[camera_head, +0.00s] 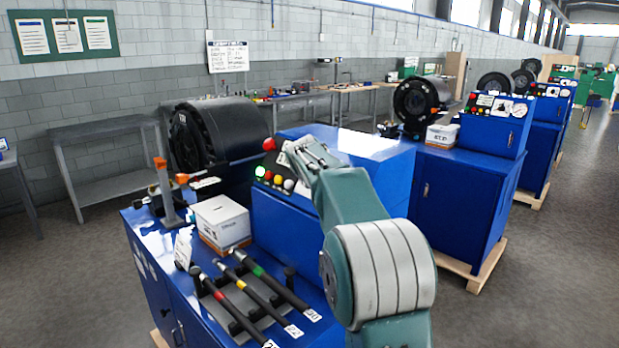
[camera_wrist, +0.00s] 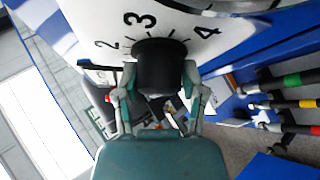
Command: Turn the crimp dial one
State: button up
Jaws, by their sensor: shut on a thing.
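The crimp dial is a black round knob (camera_wrist: 160,64) on a white face (camera_wrist: 215,32) with the numbers 2, 3 and 4 visible around its edge in the wrist view. My gripper (camera_wrist: 160,82) has one finger on each side of the knob and is shut on it. I cannot tell which mark the knob points to. In the head view my gripper (camera_head: 303,156) is at the control panel of the nearest blue machine (camera_head: 284,215), and my arm and gripper hide the dial there.
The machine top holds a white box (camera_head: 220,222), an orange-topped post (camera_head: 161,180) and rods with coloured bands (camera_head: 262,291). More blue machines (camera_head: 460,185) stand behind.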

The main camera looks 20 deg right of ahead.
jog(key=shift+f+n+g+y, duration=0.3)
jog(key=shift+n+g, duration=0.1)
jog(key=shift+n, duration=0.4)
jog(key=o, duration=1.1)
jog(key=shift+w, duration=0.15)
jog(key=shift+o, duration=0.2)
jog(key=shift+r, duration=0.2)
jog(key=shift+s+r, duration=0.25)
jog(key=v, duration=1.1)
jog(key=shift+s+a+f, duration=0.1)
jog(key=shift+a+f, duration=0.05)
